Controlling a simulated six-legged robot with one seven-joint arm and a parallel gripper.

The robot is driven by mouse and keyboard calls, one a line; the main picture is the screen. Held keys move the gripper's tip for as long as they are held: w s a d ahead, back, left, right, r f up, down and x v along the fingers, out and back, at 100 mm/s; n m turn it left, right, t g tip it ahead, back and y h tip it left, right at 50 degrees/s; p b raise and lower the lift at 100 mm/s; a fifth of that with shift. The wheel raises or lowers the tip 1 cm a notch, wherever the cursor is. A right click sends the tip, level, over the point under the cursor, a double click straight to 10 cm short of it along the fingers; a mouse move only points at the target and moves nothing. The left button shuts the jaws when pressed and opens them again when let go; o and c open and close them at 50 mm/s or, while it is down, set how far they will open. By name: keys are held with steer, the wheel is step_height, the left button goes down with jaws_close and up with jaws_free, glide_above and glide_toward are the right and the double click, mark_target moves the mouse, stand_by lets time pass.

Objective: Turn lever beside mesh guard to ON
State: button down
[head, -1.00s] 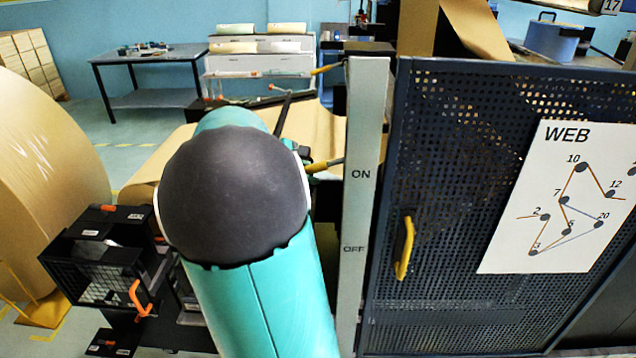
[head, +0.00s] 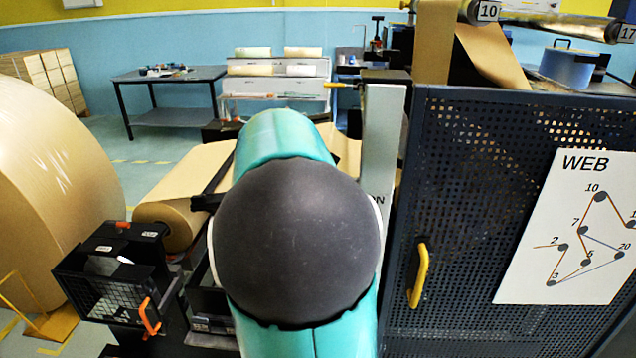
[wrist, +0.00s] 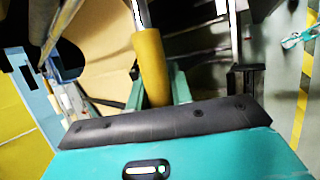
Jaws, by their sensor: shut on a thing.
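The dark mesh guard (head: 465,250) stands at the right in the head view. The pale post (head: 383,130) beside it carries the lever's labels; only part of ON shows, and OFF is hidden behind my arm. In the wrist view the lever's yellow handle (wrist: 150,60) on a metal rod reaches down between the teal fingers of my gripper (wrist: 157,92), which is shut on it. In the head view my arm hides both my gripper and this handle, so the lever's angle against the labels cannot be told.
A yellow pull handle (head: 419,275) and a WEB diagram sheet (head: 565,235) are on the guard. A large kraft roll (head: 50,190) stands at the left. A black caged box (head: 115,275) with an orange handle is near it. Open floor lies towards the back table (head: 170,75).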

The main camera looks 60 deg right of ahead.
steer(key=shift+w+r, duration=0.15)
steer(key=shift+r, duration=0.05)
steer(key=c, duration=1.3)
jaws_free()
steer(key=shift+o, duration=0.2)
steer(key=shift+f, duration=0.1)
steer(key=s+v, duration=0.1)
steer(key=v, duration=1.2)
steer(key=shift+w+a+r, duration=0.15)
steer(key=shift+w+r, duration=0.2)
steer(key=shift+w, duration=0.05)
